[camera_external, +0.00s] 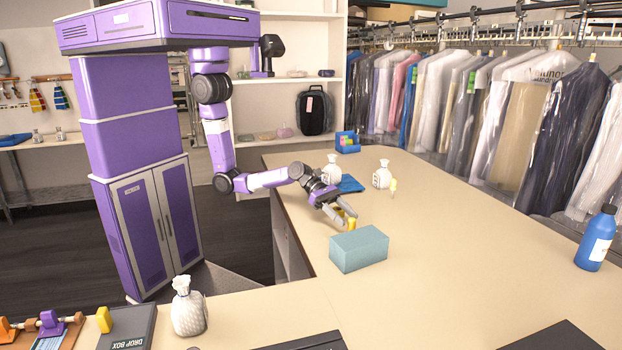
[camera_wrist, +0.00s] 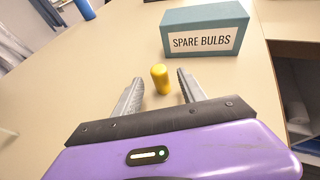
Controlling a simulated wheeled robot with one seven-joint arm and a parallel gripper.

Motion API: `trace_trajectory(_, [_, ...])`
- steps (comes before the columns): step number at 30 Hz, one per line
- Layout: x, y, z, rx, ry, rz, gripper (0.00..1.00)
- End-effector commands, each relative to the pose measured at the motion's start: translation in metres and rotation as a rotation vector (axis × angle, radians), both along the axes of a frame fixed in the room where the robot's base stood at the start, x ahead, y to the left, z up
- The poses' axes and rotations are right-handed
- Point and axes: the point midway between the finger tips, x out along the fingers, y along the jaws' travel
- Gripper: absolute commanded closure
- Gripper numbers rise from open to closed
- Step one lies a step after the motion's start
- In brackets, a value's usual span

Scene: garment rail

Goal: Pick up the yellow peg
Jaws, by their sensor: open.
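The yellow peg (camera_wrist: 160,79) stands upright on the counter in the wrist view, a short rounded cylinder. My gripper (camera_wrist: 158,88) is open, with one finger on each side of the peg and a gap between the peg and each finger. In the external view, my gripper (camera_external: 343,219) is low over the counter, and the peg (camera_external: 351,224) shows partly hidden at the fingers.
A teal box (camera_external: 359,249) labelled "SPARE BULBS" stands just beyond the peg. The counter (camera_external: 470,250) to the right is mostly clear.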

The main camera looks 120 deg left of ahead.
Motion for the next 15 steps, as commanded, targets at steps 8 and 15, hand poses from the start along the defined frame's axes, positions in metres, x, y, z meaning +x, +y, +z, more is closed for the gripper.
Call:
trace_trajectory(8, [0.031,-0.012,-0.004,0.002,-0.002,-0.002,0.52])
trace_trajectory(15, [0.054,-0.018,-0.014,0.003,-0.002,0.0,0.52])
